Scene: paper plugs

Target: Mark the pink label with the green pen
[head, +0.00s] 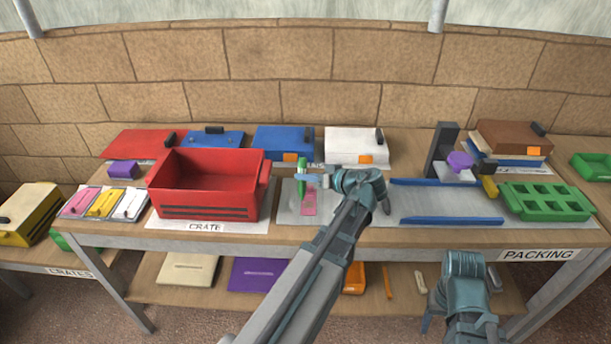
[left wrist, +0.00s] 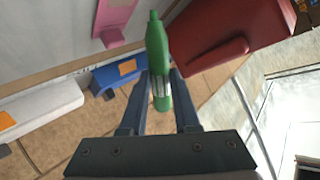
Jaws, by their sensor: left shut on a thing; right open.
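The green pen (head: 302,168) is held upright in my left gripper (head: 305,178), its lower end close to the pink label. It also shows in the left wrist view (left wrist: 158,48), clasped between the two fingers. The pink label (head: 309,206) lies on a grey mat (head: 286,212) on the table, right of the red crate. It shows at the top of the left wrist view (left wrist: 114,14). I cannot tell whether the pen tip touches it. My right gripper (head: 440,302) is low at the table's front, empty and open; its fingers are hard to make out.
The red crate (head: 205,190) stands close left of the label. Two blue rails (head: 450,220) and a dark stand (head: 441,150) with a purple piece (head: 461,161) are to the right. A green holed tray (head: 546,203) sits far right. Boxes line the back.

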